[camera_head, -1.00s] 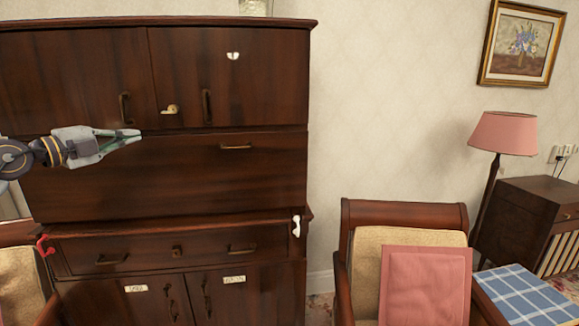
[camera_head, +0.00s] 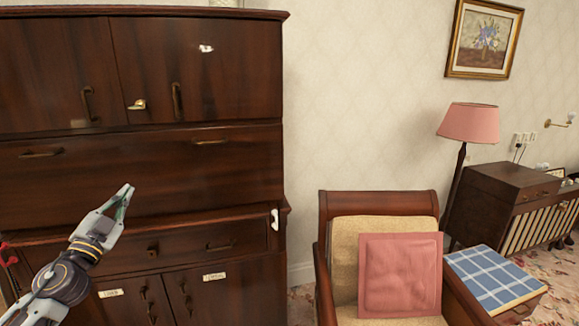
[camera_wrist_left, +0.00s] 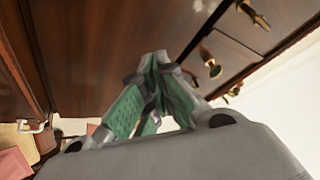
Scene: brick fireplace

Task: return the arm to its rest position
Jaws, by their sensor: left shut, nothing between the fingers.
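My left gripper (camera_head: 122,196) comes in from the lower left in the head view. It points up and to the right, in front of the dark wooden cabinet (camera_head: 225,160). Its fingers are shut with nothing held. In the left wrist view the green-padded fingers (camera_wrist_left: 152,75) meet at their tips, with the cabinet's dark wood behind them. My right gripper is not in view.
An armchair with a pink cushion (camera_head: 400,275) stands right of the cabinet. Beside it are a blue checked cloth (camera_head: 495,275) and a pink lamp (camera_head: 470,123). A white hook-like piece (camera_head: 274,219) sits at the cabinet's right edge. Bare wall lies between cabinet and lamp.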

